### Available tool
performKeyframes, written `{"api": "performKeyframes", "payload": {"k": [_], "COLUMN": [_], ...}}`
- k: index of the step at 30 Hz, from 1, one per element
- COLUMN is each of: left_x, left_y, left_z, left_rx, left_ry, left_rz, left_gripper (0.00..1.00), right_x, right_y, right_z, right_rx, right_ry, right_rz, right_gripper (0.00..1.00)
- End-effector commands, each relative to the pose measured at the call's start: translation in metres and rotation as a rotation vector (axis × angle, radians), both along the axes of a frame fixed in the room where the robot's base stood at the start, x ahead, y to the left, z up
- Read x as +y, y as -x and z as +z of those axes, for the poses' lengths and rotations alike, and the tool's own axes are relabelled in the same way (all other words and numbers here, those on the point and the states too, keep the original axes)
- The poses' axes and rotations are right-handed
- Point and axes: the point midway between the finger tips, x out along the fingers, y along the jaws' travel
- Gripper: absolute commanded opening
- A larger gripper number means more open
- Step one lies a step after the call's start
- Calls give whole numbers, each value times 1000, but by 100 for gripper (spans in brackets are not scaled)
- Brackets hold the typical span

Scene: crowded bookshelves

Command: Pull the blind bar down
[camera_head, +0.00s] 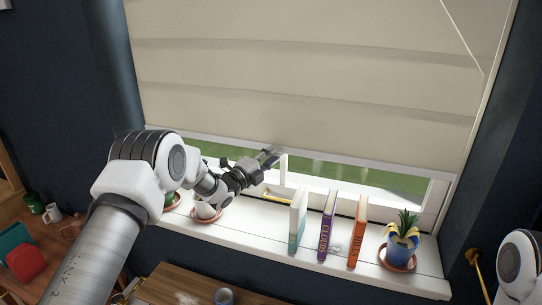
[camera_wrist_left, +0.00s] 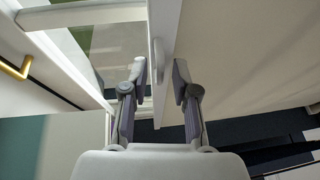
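The blind (camera_head: 310,60) is a beige fabric sheet covering most of the window. Its pale blind bar (camera_head: 360,167) runs along the bottom edge, above the sill, with a strip of window open below. My left gripper (camera_head: 268,158) is at the bar, left of its middle. In the left wrist view the left gripper's fingers (camera_wrist_left: 159,70) stand apart on either side of the bar (camera_wrist_left: 166,30), with a gap between them. A small pale tab (camera_wrist_left: 157,60) on the bar lies between the fingertips. Contact is not clear. My right gripper is out of view.
On the white sill (camera_head: 260,233) below stand a white-teal book (camera_head: 298,220), a purple book (camera_head: 327,225), an orange book (camera_head: 358,232) and a blue plant pot (camera_head: 399,247). Another pot (camera_head: 206,212) stands under my left wrist. A gold window handle (camera_head: 271,194) is close below the gripper.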

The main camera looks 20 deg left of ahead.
Motion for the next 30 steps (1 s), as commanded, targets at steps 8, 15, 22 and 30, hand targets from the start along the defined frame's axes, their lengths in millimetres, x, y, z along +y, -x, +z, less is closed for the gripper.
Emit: {"api": "performKeyframes", "payload": {"k": [8,15,22,30], "left_x": [0,0,0,0], "left_y": [0,0,0,0], "left_z": [0,-33,-49,-46], "left_rx": [0,2,1,1], "left_ry": [0,-1,-1,0], "left_rz": [0,0,-1,0], "left_gripper": [0,0,0,25], "right_x": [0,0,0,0], "right_y": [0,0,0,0], "right_z": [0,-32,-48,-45], "right_rx": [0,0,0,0], "right_ry": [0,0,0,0], "right_rz": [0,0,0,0], "right_gripper": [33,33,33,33]}}
